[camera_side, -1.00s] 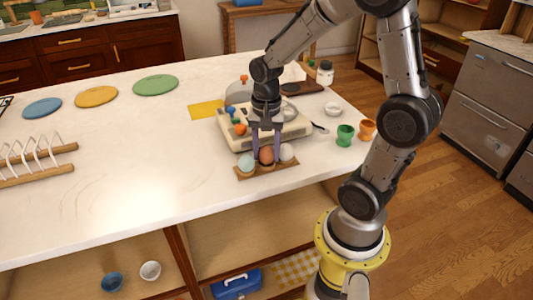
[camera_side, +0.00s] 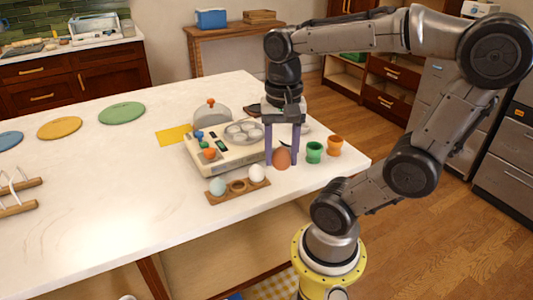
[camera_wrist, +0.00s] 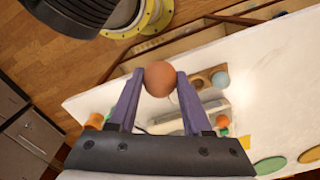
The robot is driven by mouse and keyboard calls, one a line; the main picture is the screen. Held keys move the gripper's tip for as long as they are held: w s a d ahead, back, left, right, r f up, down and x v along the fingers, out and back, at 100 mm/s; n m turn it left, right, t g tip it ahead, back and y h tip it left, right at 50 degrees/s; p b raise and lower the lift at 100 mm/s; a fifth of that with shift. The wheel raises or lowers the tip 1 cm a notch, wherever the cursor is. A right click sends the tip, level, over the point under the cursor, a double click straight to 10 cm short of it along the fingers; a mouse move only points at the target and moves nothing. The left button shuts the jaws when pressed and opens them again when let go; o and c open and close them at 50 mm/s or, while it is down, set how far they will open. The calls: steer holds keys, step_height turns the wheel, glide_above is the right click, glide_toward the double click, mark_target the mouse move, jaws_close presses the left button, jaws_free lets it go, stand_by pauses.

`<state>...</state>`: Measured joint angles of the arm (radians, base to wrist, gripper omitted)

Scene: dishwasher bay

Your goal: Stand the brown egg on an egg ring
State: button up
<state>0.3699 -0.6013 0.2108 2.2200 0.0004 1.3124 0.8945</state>
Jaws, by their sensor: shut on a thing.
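The brown egg (camera_side: 282,158) is held between the purple fingers of my gripper (camera_side: 282,152), to the right of the egg cooker and above the counter. In the wrist view the brown egg (camera_wrist: 159,78) sits between both fingertips. The egg cooker (camera_side: 236,157) is cream, with a round metal tray of egg rings (camera_side: 244,132) on top; the rings look empty. The wooden egg rack (camera_side: 213,199) stands in front of the cooker. It holds a pale blue egg (camera_side: 217,186) and a white egg (camera_side: 257,173), with an empty hole between them.
A green cup (camera_side: 314,153) and an orange cup (camera_side: 335,146) stand close to the right of the held egg. A domed lid (camera_side: 211,113) with an orange knob is behind the cooker.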

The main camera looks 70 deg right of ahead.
steer(key=shift+s+r, duration=0.1)
steer(key=shift+s, duration=0.05)
steer(key=w+d+r+n, duration=0.2)
steer(key=w+d+r, duration=0.3)
steer(key=w+d, duration=0.5)
steer(key=w+d+f+m, duration=0.1)
steer(key=w+d+f, duration=0.1)
steer(key=w+d, duration=0.4)
steer(key=shift+m, duration=0.6)
steer(key=shift+w+d+f, duration=0.3)
steer(key=shift+d+f, duration=0.45)
steer(key=shift+f, duration=0.85)
steer(key=shift+w+d+f, duration=0.25)
steer(key=shift+d+f, duration=0.45)
steer(key=shift+f, duration=0.95)
steer(key=shift+w+d+f, duration=0.3)
steer(key=shift+d+f, duration=0.45)
steer(key=shift+f, duration=0.85)
steer(key=shift+f, duration=0.8)
